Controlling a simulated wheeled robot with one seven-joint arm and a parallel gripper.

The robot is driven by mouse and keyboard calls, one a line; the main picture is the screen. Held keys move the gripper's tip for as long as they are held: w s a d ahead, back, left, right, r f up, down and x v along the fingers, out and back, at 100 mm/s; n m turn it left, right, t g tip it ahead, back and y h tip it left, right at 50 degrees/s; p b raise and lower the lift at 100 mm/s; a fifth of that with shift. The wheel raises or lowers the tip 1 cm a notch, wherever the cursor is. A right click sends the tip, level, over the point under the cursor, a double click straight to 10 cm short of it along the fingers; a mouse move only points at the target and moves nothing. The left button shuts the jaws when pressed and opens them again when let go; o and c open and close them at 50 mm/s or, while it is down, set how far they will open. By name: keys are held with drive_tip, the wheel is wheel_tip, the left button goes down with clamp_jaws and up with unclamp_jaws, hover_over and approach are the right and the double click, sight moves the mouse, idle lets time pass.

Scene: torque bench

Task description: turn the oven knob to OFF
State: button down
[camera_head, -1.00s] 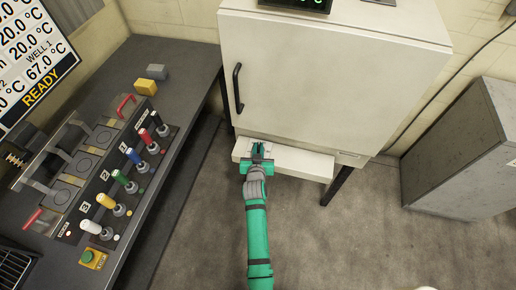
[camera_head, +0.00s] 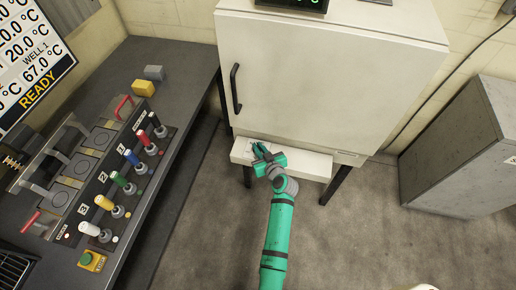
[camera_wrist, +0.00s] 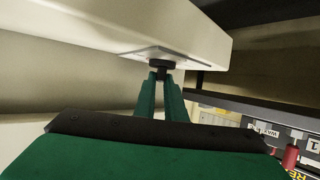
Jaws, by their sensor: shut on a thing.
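The oven (camera_head: 330,75) is a large pale cabinet with a black door handle. Below its door a pale ledge (camera_head: 312,166) juts out at the front. The dark oven knob (camera_wrist: 160,66) shows in the wrist view, on a light plate (camera_wrist: 172,53) on the pale panel. My gripper (camera_wrist: 159,76) has both fingers closed on the knob. In the head view my gripper (camera_head: 260,150) is at the left part of the ledge, and the knob is hidden behind the fingers. The knob's OFF mark and pointer are not readable.
A dark bench (camera_head: 160,52) at the left carries a row of coloured levers, a yellow block (camera_head: 143,88) and a grey block (camera_head: 154,72). A grey cabinet (camera_head: 460,150) stands at the right. The floor (camera_head: 370,230) between is clear.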

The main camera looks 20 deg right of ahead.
drive_tip(key=n+y, duration=0.1)
drive_tip(key=y, duration=0.1)
drive_tip(key=n+y, duration=0.1)
drive_tip(key=n, duration=0.1)
drive_tip(key=shift+d+f+g+y, duration=0.1)
drive_tip(key=shift+d+g+y, duration=0.3)
drive_tip(key=shift+f+n+g+y, duration=0.1)
drive_tip(key=shift+n+g+y, duration=0.6)
drive_tip(key=shift+n+y, duration=0.55)
drive_tip(key=c, duration=1.8)
unclamp_jaws()
drive_tip(key=shift+w, duration=0.1)
drive_tip(key=v, duration=1)
drive_tip(key=shift+d, duration=0.2)
drive_tip(key=shift+a, duration=0.1)
